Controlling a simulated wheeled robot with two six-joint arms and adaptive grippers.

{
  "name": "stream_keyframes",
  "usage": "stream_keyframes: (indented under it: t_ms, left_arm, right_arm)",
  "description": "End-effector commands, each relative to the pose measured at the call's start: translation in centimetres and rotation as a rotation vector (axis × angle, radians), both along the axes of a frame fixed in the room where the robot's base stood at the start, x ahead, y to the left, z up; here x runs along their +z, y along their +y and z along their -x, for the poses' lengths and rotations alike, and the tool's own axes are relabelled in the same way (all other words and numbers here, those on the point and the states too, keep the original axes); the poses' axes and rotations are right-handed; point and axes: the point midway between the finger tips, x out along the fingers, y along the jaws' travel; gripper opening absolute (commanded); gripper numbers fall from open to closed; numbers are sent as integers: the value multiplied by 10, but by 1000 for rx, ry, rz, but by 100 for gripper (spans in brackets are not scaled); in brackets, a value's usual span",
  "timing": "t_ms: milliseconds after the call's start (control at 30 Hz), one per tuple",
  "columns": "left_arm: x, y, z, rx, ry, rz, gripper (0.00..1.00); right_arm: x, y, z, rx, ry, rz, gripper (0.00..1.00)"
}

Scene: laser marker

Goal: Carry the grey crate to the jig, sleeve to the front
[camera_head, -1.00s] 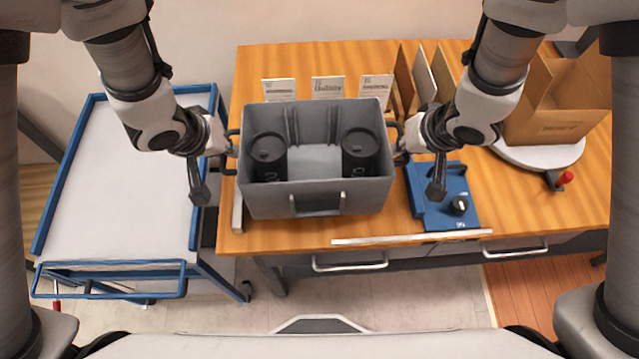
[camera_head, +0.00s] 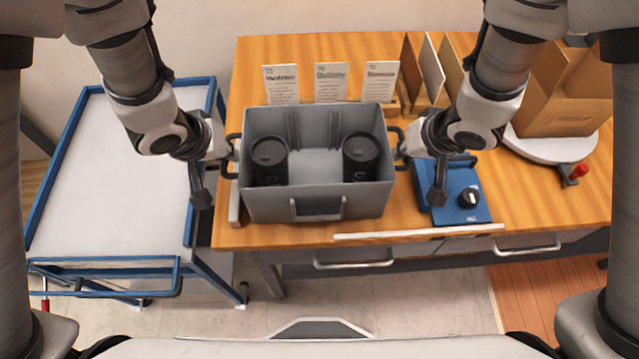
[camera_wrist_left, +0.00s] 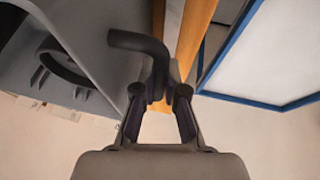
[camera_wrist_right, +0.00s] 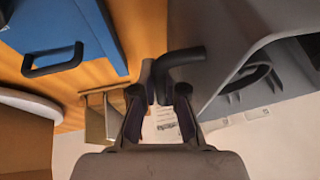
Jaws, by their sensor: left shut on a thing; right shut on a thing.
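The grey crate (camera_head: 275,205) is upright in front of me, over the front part of the wooden table. Two black lidded cylinders (camera_head: 268,160) (camera_head: 361,158) stand inside it, left and right. A rectangular grey frame (camera_head: 318,208), perhaps the sleeve, is on the wall facing me. My left gripper (camera_head: 227,155) is shut on the crate's left handle, a dark bent bar in the left wrist view (camera_wrist_left: 138,41). My right gripper (camera_head: 404,152) is shut on the right handle, also in the right wrist view (camera_wrist_right: 182,57). I cannot tell which thing is the jig.
A blue device (camera_head: 458,205) with a black knob sits right of the crate. Three printed cards (camera_head: 331,82) stand behind it, with upright panels (camera_head: 430,68) beside them. A cardboard box (camera_head: 565,105) rests on a white disc at right. A blue-framed cart (camera_head: 115,185) with a clear top is at left.

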Motion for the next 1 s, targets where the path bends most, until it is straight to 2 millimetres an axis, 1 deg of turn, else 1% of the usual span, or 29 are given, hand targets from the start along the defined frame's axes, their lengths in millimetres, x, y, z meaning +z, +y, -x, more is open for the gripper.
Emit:
stream_keyframes:
  t_ms: [33,100,367,467,567,800,900,1000]
  left_arm:
    - [-6,1,1,3,2,-2,14]
    - [-2,1,1,2,2,-2,36]
    - [-2,0,0,1,1,0,36]
    - [2,1,1,1,-1,-1,36]
    - [15,3,6,0,-2,1,36]
    - [69,12,29,-1,-5,1,36]
    - [87,16,37,0,-5,0,36]
    - [97,17,42,-1,-1,1,36]
  right_arm:
    - [-6,-1,0,-2,2,2,14]
    - [-2,-1,1,-2,2,2,36]
    - [-2,0,0,-1,1,1,36]
    - [-2,0,0,0,0,1,36]
    - [-2,0,0,0,0,1,36]
    - [-2,0,0,0,0,0,36]
    - [-2,0,0,0,0,0,36]
    - [-2,0,0,0,0,0,36]
